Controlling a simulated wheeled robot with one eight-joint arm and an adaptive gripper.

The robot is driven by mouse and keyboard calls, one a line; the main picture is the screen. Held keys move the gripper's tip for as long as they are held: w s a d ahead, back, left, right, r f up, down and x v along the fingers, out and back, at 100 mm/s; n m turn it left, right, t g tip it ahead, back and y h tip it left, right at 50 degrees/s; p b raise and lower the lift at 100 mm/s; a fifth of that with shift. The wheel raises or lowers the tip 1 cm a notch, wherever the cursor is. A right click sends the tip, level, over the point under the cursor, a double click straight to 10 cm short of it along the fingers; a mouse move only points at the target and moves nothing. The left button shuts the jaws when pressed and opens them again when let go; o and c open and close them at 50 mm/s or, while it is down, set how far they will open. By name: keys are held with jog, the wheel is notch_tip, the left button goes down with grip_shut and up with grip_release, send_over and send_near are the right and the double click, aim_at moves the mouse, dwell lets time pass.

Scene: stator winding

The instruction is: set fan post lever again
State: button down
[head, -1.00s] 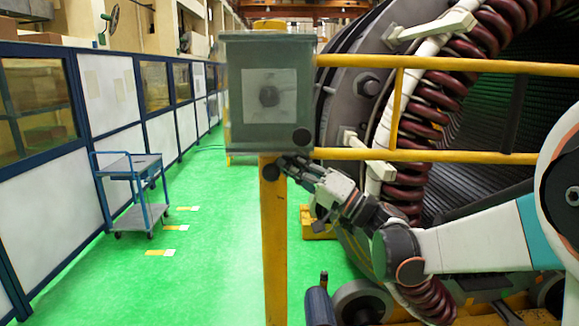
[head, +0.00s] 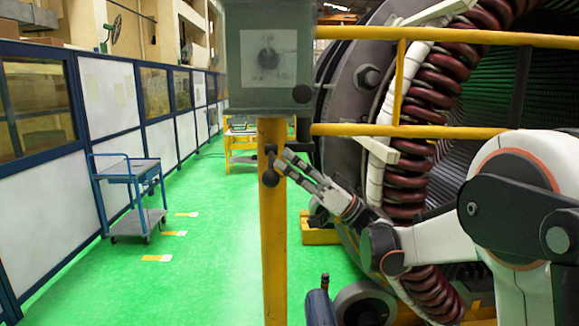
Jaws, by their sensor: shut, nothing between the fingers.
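A yellow post (head: 272,230) stands in the middle of the head view. A dark lever (head: 270,178) with a round end sits on the upper part of the post, pointing roughly straight down. My gripper (head: 284,162) is just right of the lever, its tips over the right edge of the post. It is shut with nothing in it. I cannot tell whether a finger touches the lever. A grey box (head: 240,97) tops the post, with a round dark knob at its lower right corner. A green fan (head: 116,29) is on the wall at upper left.
Yellow rails (head: 470,132) run right from the post, in front of the large stator (head: 350,95) with its dark red coils (head: 412,165). A blue cart (head: 130,195) stands at left by the partition.

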jog(key=shift+f+b, duration=0.3)
jog(key=shift+f, duration=0.15)
jog(key=shift+w, duration=0.1)
jog(key=shift+f, duration=0.1)
